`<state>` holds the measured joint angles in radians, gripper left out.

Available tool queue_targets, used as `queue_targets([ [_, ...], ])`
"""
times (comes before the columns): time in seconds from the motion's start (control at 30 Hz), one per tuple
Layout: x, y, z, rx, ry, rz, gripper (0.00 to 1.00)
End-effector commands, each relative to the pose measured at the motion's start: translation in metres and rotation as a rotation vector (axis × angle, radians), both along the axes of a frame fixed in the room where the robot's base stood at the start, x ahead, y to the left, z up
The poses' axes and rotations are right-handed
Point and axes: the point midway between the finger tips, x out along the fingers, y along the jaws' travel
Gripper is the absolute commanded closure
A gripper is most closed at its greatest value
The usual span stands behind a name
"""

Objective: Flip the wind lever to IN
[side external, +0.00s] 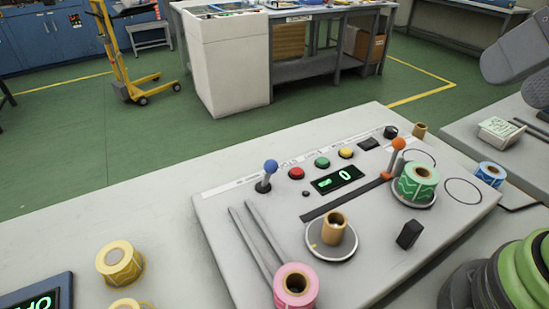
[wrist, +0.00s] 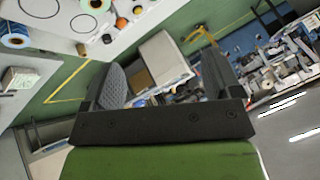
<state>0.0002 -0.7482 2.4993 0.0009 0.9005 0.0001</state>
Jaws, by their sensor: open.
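The control panel (side external: 231,209) carries two levers, and its printed labels are too small to read, so I cannot tell which is the wind lever. One lever has a blue knob (side external: 271,166) at the panel's back left. The other has an orange knob (side external: 398,144) and stands at the right end of a dark slot; it seems to show in the wrist view (wrist: 121,22). Both stand roughly upright. My gripper (side external: 526,76) is at the upper right, apart from the panel and both levers. In the wrist view (wrist: 162,82) its fingers are spread and empty.
Red (side external: 296,173), green (side external: 322,163) and yellow (side external: 346,152) buttons and a display (side external: 337,179) reading 0 lie between the levers. A green roll (side external: 419,182) stands close to the orange lever. A cardboard core (side external: 334,228) and a pink roll (side external: 295,286) are nearer the front.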

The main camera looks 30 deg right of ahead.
Motion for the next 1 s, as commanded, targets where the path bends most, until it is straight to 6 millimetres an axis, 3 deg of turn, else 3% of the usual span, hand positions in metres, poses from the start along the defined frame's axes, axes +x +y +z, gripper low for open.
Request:
queue_targets([
  [0.03, 0.001, 0.000, 0.000, 0.006, 0.008, -0.004, 0.28],
  [0.3, 0.028, 0.010, -0.006, 0.160, 0.195, -0.094, 0.90],
  [0.37, 0.038, 0.014, -0.009, 0.219, 0.261, -0.130, 1.00],
  [0.67, 0.095, 0.026, -0.036, 0.521, 0.578, -0.332, 1.00],
  [1.0, 0.160, 0.028, -0.092, 0.880, 0.901, -0.592, 1.00],
])
